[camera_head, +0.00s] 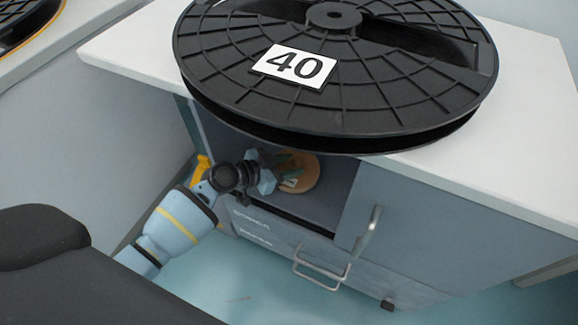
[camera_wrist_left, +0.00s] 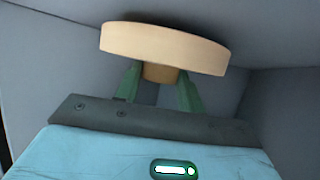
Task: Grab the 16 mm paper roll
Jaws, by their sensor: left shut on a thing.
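A tan paper roll (camera_head: 307,173) is inside the open compartment of the grey cabinet, under the worktop. It also shows in the left wrist view (camera_wrist_left: 165,46) as a wide, flat disc with a narrower core below it. My left gripper (camera_head: 284,169) reaches into the compartment from the left. Its green fingers (camera_wrist_left: 159,80) stand on both sides of the core and are shut on it. A small pale label shows by the roll in the head view, but I cannot read it. My right gripper is not in view.
A large black reel (camera_head: 400,95) marked 40 lies on the white worktop (camera_head: 532,120) and overhangs its front edge above the compartment. The cabinet (camera_head: 455,225) has metal handles on its front. Compartment walls are close around the roll. Teal floor (camera_head: 265,285) is clear in front.

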